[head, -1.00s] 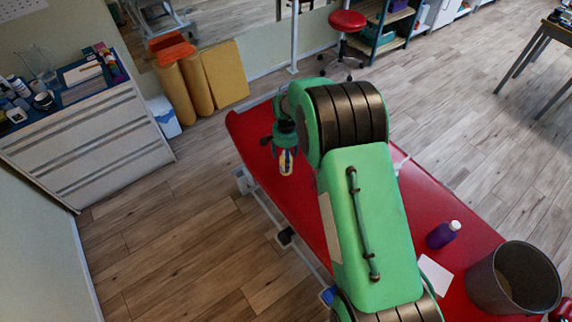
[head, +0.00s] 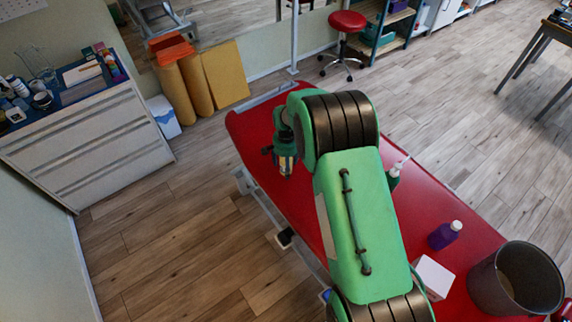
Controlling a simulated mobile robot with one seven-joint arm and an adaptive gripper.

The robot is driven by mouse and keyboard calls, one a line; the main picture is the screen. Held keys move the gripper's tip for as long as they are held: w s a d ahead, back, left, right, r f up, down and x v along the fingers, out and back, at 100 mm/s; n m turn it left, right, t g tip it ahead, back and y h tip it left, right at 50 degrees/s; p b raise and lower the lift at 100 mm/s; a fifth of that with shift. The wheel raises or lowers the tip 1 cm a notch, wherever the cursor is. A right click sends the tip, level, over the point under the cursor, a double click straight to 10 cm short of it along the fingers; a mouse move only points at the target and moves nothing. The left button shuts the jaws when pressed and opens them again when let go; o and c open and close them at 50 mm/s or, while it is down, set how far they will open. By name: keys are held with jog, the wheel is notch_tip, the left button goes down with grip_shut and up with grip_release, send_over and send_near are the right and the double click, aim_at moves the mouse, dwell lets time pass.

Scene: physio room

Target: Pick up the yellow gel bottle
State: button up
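My gripper (head: 286,166) points down over the far left part of the red treatment table. It is small in the head view. A small pale yellowish patch shows at its fingers. I cannot tell whether this is the yellow gel bottle, or whether the fingers are open or shut. No yellow bottle shows clearly elsewhere; my arm hides much of the table's middle.
The red table (head: 437,192) also bears a green bottle with a white nozzle (head: 394,177), a purple bottle (head: 443,236), a white box (head: 434,277) and a grey bin (head: 482,285). A drawer cabinet (head: 90,145) stands left. The wooden floor between is clear.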

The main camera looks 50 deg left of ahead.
jog(key=shift+f, duration=0.4)
jog(key=c, duration=1.5)
jog(key=shift+r, duration=0.15)
